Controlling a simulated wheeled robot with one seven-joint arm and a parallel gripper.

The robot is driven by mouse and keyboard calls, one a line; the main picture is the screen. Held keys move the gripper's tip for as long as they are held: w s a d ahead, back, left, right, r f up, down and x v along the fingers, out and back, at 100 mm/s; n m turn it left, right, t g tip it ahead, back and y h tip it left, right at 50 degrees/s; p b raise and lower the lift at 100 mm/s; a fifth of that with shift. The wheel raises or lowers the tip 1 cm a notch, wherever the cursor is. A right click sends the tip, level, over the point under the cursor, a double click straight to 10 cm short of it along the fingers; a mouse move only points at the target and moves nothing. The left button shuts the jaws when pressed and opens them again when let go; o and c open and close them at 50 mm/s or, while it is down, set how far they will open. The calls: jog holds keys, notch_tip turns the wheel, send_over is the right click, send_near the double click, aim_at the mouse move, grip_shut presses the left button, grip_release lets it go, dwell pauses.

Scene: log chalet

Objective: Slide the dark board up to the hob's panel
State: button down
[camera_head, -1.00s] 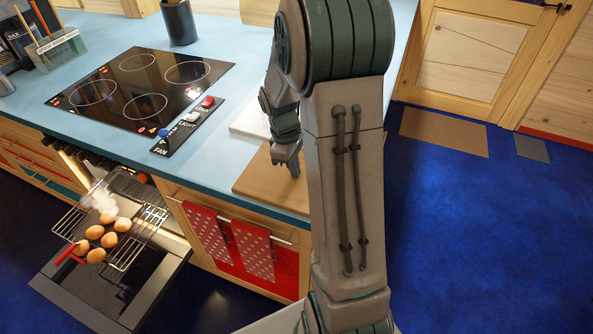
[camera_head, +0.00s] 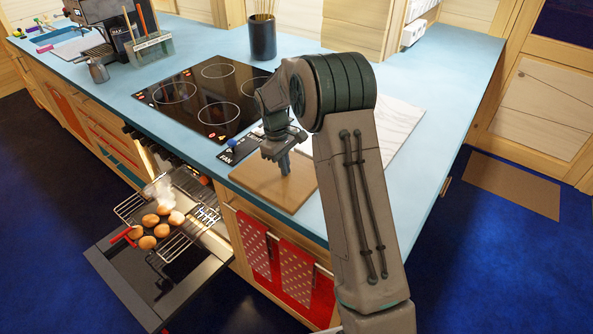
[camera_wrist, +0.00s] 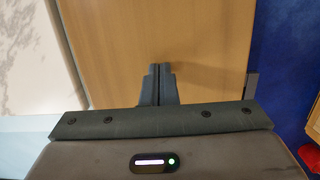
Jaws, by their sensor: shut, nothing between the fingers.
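The dark board (camera_head: 265,181) is a brown wooden slab lying flat on the blue worktop, near its front edge. It fills much of the wrist view (camera_wrist: 200,40). The hob's panel (camera_head: 234,151) is a black strip with a blue knob and the word FAN; my arm hides part of it. The board's left corner is close to the panel's near end, with a narrow strip of worktop seeming to show between. My gripper (camera_head: 285,170) points down over the board, fingers shut and empty; they also show in the wrist view (camera_wrist: 158,70). I cannot tell whether the tips touch it.
A pale marble slab (camera_head: 398,122) lies on the worktop behind my arm. The black glass hob (camera_head: 200,97) is left of the gripper, and a dark utensil pot (camera_head: 262,38) stands behind. Towels (camera_head: 256,245) hang in front.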

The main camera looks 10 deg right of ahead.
aim_at(255, 158)
jog(key=shift+a+f, duration=0.15)
jog(key=shift+f, duration=0.1)
jog(key=shift+w+r+p, duration=0.25)
jog(key=shift+r+p, duration=0.3)
jog(key=shift+a, duration=0.15)
jog(key=w+a, duration=0.2)
jog(key=w, duration=0.1)
jog(key=w+a+b, duration=0.1)
jog(key=w+a, duration=0.2)
jog(key=w+a+b, duration=0.1)
jog(key=w+a, duration=0.1)
jog(key=w, duration=0.1)
jog(key=shift+a+r, duration=0.1)
jog(key=shift+a, duration=0.1)
jog(key=s+d+r+m+t, duration=0.1)
jog(key=s+d+r+m, duration=0.15)
jog(key=s+r, duration=0.55)
jog(key=s+d+r+m+t, duration=0.1)
jog(key=s+d+r, duration=0.3)
jog(key=s+r, duration=0.35)
jog(key=s+d+f+m+t, duration=0.1)
jog(key=s+d+m, duration=0.1)
jog(key=s, duration=1)
jog(key=s+d+f+m+t+y, duration=0.1)
jog(key=s+m, duration=0.1)
jog(key=s, duration=1.1)
jog(key=shift+d+f, duration=0.15)
jog(key=shift+d, duration=0.25)
